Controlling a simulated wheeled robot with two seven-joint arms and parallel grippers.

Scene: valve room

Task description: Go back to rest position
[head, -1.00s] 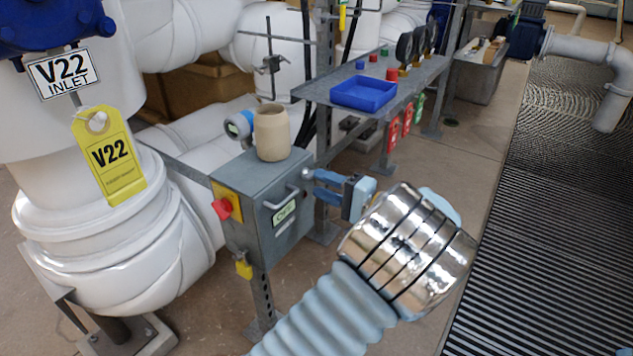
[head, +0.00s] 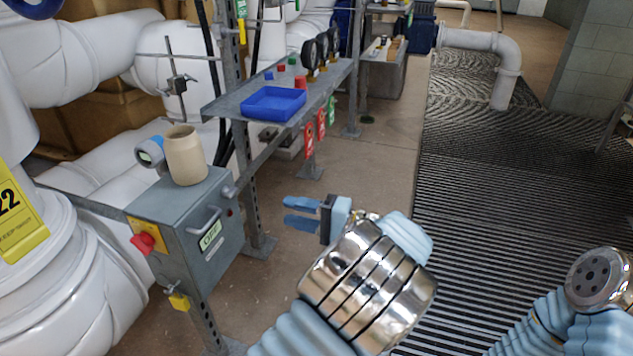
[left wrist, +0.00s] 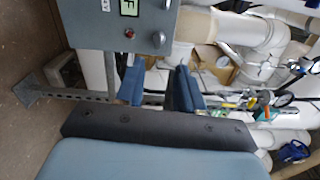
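My left gripper (head: 287,212) is in mid-air to the right of the grey box (head: 188,232), clear of its handle (head: 204,220). Its two blue fingers are apart with nothing between them. In the left wrist view the left gripper (left wrist: 158,82) also shows an empty gap, with part of the grey box (left wrist: 90,18) beyond. Part of my right arm (head: 598,278) shows at the lower right, but its gripper is not seen.
A beige cup (head: 185,155) stands on the grey box, which has a red knob (head: 143,243). A shelf (head: 226,108) holds a blue tray (head: 273,103) and several gauges. White pipes are at left. Open floor and black grating (head: 520,190) lie to the right.

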